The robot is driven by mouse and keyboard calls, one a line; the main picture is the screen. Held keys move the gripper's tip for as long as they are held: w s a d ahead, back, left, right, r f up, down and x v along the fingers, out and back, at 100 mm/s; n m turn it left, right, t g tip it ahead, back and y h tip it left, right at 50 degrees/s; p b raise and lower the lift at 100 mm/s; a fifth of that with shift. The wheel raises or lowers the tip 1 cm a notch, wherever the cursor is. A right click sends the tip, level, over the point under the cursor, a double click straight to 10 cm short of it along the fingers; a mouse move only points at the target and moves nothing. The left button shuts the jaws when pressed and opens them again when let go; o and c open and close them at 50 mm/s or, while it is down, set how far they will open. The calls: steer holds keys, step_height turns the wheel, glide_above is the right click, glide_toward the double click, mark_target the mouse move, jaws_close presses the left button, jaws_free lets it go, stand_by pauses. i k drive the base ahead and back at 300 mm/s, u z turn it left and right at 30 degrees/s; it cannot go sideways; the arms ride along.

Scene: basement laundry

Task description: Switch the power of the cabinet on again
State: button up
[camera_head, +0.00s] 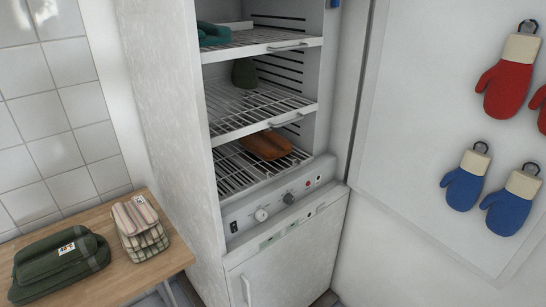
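The tall white cabinet (165,110) stands in the middle of the head view with its upper compartment open to view. Its control panel (275,206) runs below the wire shelves. On the panel are a small dark switch (233,227) at the left end, a round white dial (261,215), a dark knob (288,198) and small round parts, one reddish, at the right. The switch position is too small to tell. A lower door (290,262) with a pale handle is below the panel. My gripper is not in view.
Wire shelves (265,112) hold an orange-brown folded item (266,145), a dark green item (244,73) and teal cloth (213,34). A wooden table (118,270) at left bears green and striped bundles. Red and blue mitts (463,180) hang on a white panel at right.

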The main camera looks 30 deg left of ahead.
mark_target(234, 228)
steer(key=u, duration=0.15)
steer(key=i, duration=0.55)
steer(key=u, duration=0.9)
steer(key=i, duration=0.55)
steer(key=u, duration=0.65)
